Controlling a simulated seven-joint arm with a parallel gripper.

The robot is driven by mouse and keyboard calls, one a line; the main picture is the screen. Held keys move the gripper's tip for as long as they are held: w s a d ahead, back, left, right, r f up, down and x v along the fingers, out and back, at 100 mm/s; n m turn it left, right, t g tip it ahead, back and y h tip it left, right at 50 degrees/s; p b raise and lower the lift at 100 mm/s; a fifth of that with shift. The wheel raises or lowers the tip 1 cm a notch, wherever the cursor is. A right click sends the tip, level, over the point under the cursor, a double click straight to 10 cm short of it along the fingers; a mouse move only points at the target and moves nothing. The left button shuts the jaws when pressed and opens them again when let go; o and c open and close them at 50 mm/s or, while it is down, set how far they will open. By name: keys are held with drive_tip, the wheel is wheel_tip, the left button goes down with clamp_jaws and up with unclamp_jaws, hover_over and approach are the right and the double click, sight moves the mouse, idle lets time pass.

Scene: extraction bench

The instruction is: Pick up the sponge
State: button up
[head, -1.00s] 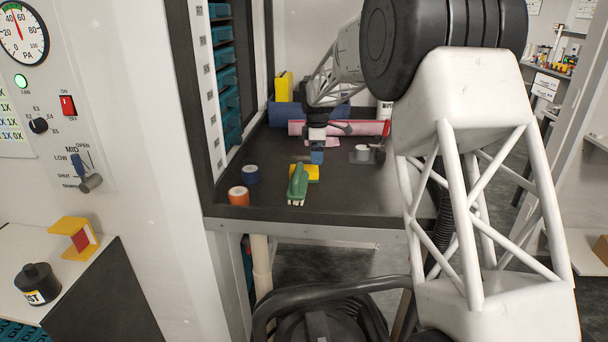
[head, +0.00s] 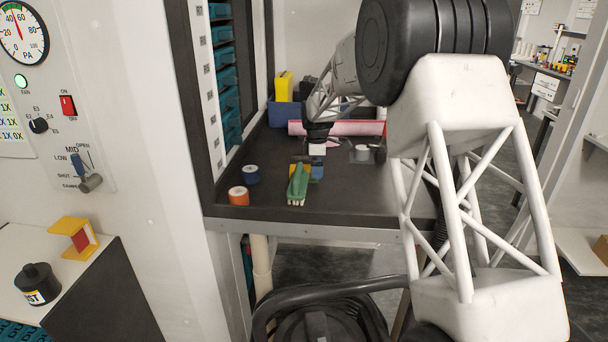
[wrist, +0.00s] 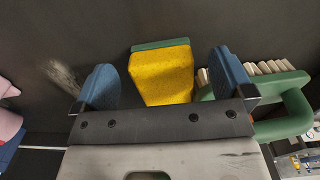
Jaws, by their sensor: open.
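The sponge (wrist: 161,76), yellow with a green layer along one side, lies on the dark bench top. My gripper (head: 316,172) is open and points down over the sponge in the head view. There the sponge is mostly hidden behind a green brush and a blue finger. The green brush (head: 297,186) with pale bristles lies close beside the sponge; it also shows in the wrist view (wrist: 285,122), next to the right finger.
A blue tape roll (head: 251,174) and an orange one (head: 239,196) stand left of the brush. A grey roll on a dark holder (head: 361,153) stands to the right. A pink roll (head: 352,128) and a blue bin (head: 283,114) are behind.

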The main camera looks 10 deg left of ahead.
drive_tip(key=shift+f, duration=1.2)
drive_tip(key=shift+c, duration=0.2)
drive_tip(key=c, duration=1)
